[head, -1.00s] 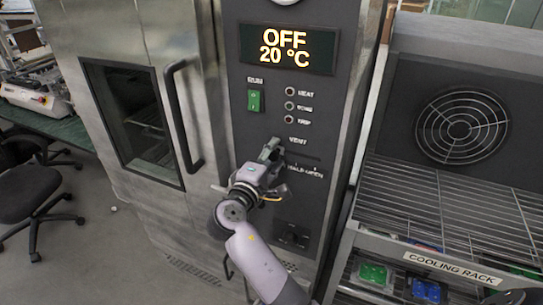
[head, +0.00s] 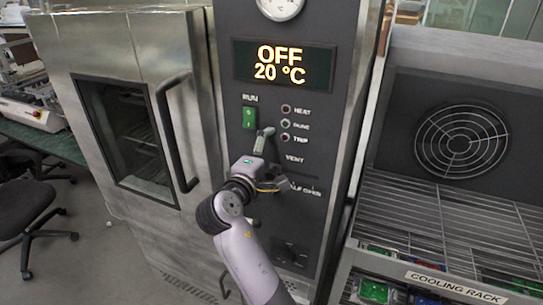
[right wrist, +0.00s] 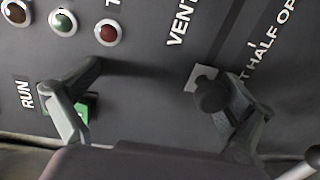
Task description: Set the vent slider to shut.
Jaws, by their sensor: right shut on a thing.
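The vent slider is a dark knob (right wrist: 212,97) on a small grey plate in a slot beneath the VENT label (head: 295,159). In the right wrist view the plate stands beside the last letter of a mostly hidden label, at the end away from HALF and OPEN. My right gripper (head: 276,158) is at the oven panel and hides the knob in the head view. In the right wrist view its fingers (right wrist: 150,95) stand wide apart; one is against the knob, the other over the green RUN switch (right wrist: 85,107). My left gripper is not in view.
The green RUN switch (head: 249,117) is close to my upper finger. Three indicator lamps (head: 285,123) are above the slot. The display (head: 283,64) reads OFF, 20 °C. The oven door handle (head: 175,135) is to the left; the cooling rack (head: 450,225) is to the right.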

